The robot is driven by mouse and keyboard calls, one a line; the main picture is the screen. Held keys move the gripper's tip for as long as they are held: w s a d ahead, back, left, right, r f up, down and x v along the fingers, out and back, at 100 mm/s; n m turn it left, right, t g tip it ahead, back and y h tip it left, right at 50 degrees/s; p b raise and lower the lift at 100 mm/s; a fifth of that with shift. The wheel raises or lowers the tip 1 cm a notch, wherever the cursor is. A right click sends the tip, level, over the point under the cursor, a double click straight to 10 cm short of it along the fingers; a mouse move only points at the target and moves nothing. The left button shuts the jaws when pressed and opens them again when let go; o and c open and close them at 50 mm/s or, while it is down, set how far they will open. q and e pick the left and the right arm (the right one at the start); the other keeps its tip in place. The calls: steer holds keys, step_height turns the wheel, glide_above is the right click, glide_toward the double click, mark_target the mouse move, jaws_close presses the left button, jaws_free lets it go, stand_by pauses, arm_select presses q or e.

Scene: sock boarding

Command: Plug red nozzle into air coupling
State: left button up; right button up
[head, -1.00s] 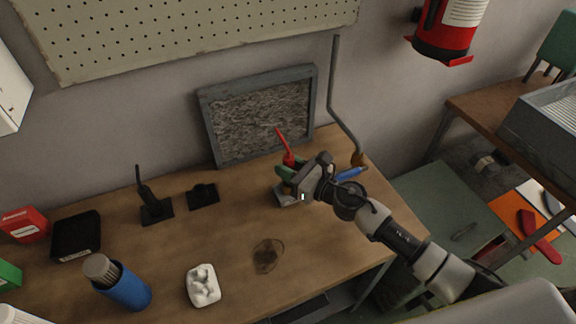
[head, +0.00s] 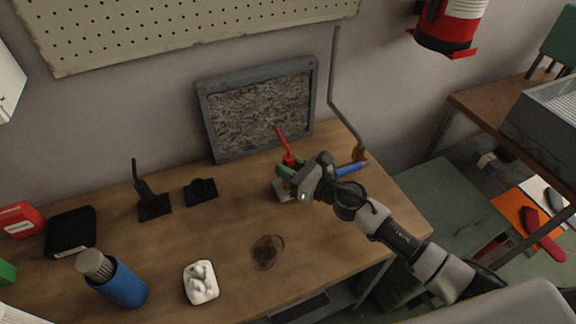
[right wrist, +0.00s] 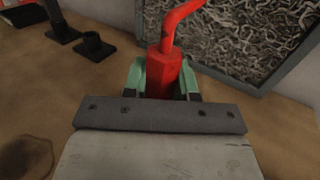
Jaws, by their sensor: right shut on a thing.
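My right gripper (head: 284,180) is shut on the red nozzle (head: 289,159) over the back of the workbench. In the right wrist view the red nozzle (right wrist: 163,72) sits between the green fingers (right wrist: 160,80), its hexagonal body upright and its bent tube pointing up. Its lower end is hidden by the gripper. A grey pipe (head: 333,85) ends at a brass fitting (head: 360,154) near the bench's right back edge. A blue cylindrical part (head: 351,169) lies by the fitting, to the right of the gripper; I cannot tell whether they join. My left gripper is not in view.
The bench's right front is clear.

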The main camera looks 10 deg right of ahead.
steer(key=shift+f+b, duration=0.45)
steer(key=o, duration=1.1)
steer(key=shift+c, duration=0.2)
steer(key=shift+d, duration=0.1)
steer(key=b+v, duration=0.2)
steer(key=v, duration=0.7)
steer(key=shift+s+d+f+b, duration=0.15)
steer(key=shift+s+b, duration=0.1)
steer(key=shift+b, duration=0.15)
steer(key=shift+s+d+r, duration=0.2)
steer(key=shift+s+d, duration=0.2)
steer(key=shift+s, duration=0.05)
